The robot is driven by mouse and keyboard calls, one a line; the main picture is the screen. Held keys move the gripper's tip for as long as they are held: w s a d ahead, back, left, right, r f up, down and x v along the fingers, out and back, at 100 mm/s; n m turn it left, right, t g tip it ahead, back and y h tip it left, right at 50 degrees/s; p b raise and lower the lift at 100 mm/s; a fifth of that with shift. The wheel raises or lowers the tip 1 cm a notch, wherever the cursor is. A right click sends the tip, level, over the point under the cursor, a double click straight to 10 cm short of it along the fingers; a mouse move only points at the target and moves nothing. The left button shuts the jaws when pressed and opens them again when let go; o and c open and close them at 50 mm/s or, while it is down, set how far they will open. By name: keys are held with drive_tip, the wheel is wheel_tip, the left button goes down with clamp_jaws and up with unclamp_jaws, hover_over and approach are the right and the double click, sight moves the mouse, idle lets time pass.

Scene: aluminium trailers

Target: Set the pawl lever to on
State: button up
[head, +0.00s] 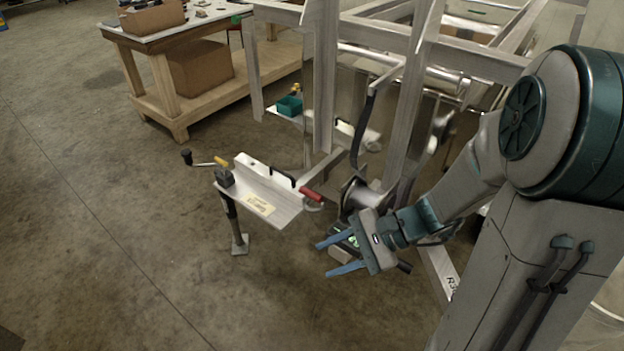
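A winch with a metal spool (362,194) is mounted on the aluminium trailer frame, just above and behind my gripper. I cannot make out the pawl lever for certain; my gripper and wrist cover part of the area below the spool. A red-handled lever (311,194) lies at the right end of the white plate, left of the spool. My gripper (326,258) has two blue fingers spread apart, pointing left, with nothing clearly held between them. It is below and to the right of the red handle, apart from it.
The white tongue plate (285,211) stands on a jack post (232,222) with a crank handle (187,157). Trailer uprights (326,80) rise behind the winch. A wooden workbench (155,75) is at the back left. Concrete floor at the left is clear.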

drive_tip(key=w+d+f+m+t+y, duration=0.2)
drive_tip(key=w+m+t+y, duration=0.2)
drive_tip(key=w+m+t, duration=0.3)
drive_tip(key=m+t+h+b, duration=0.1)
drive_tip(key=m+t+h, duration=0.1)
drive_tip(key=m+t, duration=0.4)
approach(321, 200)
drive_tip(key=shift+m+g, duration=0.5)
drive_tip(key=x, duration=0.4)
drive_tip(key=p+x, duration=0.1)
drive_tip(key=x, duration=0.8)
drive_tip(key=shift+w+d+f, duration=0.1)
drive_tip(key=shift+w+d, duration=0.05)
drive_tip(key=shift+w, duration=0.35)
clamp_jaws()
